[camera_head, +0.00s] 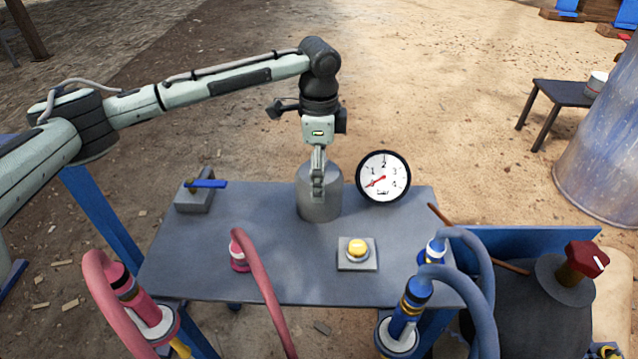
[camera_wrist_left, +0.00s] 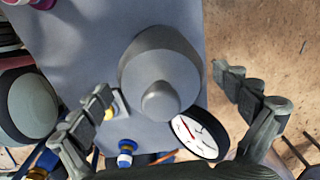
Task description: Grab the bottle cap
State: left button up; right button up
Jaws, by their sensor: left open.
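A grey metal bottle (camera_head: 319,207) stands upright on the blue-grey table. In the left wrist view the bottle (camera_wrist_left: 185,72) shows from above, with a rounded grey cap (camera_wrist_left: 160,100) at its top. My left gripper (camera_head: 317,190) points down over the bottle and hides its cap in the head view. In the left wrist view, the left gripper's fingers (camera_wrist_left: 162,82) are spread wide, one on each side of the bottle and cap, with nothing held. Whether the fingers touch the bottle cannot be told. My right gripper is in neither view.
A round dial gauge (camera_head: 383,178) stands close right of the bottle. A yellow button box (camera_head: 357,253) is in front, and a blue-handled valve block (camera_head: 195,195) is to the left. Red hose (camera_head: 262,280) and blue hose (camera_head: 478,270) rise at the table's front. The table (camera_head: 290,265) is otherwise mostly clear.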

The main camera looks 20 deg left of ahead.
pick_arm(q)
jog(key=shift+f, duration=0.4)
jog(key=shift+c, duration=0.2)
jog(key=c, duration=1.2)
jog(key=shift+r, duration=0.1)
jog(key=shift+c, duration=0.4)
jog(key=shift+r, duration=0.1)
